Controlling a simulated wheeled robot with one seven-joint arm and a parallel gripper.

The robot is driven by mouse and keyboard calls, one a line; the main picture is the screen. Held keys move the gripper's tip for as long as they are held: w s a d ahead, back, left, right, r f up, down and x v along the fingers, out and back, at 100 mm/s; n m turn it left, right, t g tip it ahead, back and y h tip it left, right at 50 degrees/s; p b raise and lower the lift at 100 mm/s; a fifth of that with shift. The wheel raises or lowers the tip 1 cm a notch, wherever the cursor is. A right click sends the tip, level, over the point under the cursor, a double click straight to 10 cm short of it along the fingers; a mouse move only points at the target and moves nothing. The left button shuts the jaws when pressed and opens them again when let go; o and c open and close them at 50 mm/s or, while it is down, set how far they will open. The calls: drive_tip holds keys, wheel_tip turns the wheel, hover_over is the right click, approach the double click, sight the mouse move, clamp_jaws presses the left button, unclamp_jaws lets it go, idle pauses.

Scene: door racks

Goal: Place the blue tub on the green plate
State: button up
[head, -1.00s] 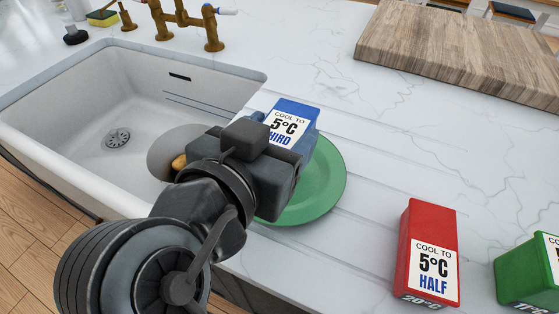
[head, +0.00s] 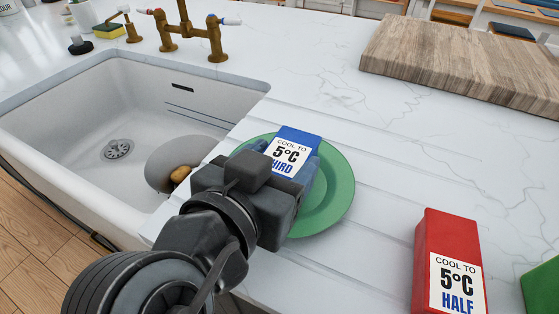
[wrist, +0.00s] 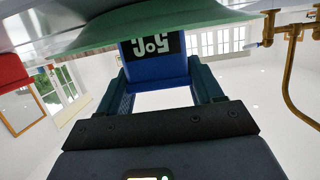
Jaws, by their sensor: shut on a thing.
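The blue tub (head: 299,134), with a white "5°C" label, is held between the fingers of my gripper (head: 281,161). In the head view it is over the green plate (head: 337,195), which lies on the ribbed white counter right of the sink. My gripper hides the plate's near left part. In the wrist view the tub (wrist: 157,74) is between both fingers of my gripper (wrist: 160,88), and the plate (wrist: 105,45) shows close beside it. I cannot tell whether the tub touches the plate.
A red carton (head: 447,250) stands on the counter at right, with a green one (head: 543,284) at the edge. A wooden board (head: 465,62) lies at the back. The white sink (head: 90,110) is at left; a grey round dish (head: 165,160) is near its right side.

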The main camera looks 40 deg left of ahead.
drive_tip(key=shift+f, duration=0.7)
drive_tip(key=o, duration=1.4)
drive_tip(key=shift+s+f, duration=0.1)
drive_tip(key=shift+f, duration=0.1)
drive_tip(key=shift+r, duration=0.1)
drive_tip(key=shift+s+r+p, duration=0.1)
drive_tip(key=shift+r+p, duration=0.2)
drive_tip(key=shift+r, duration=0.35)
drive_tip(key=v, duration=1.1)
drive_tip(key=shift+s+r, duration=0.3)
drive_tip(key=shift+r, duration=0.1)
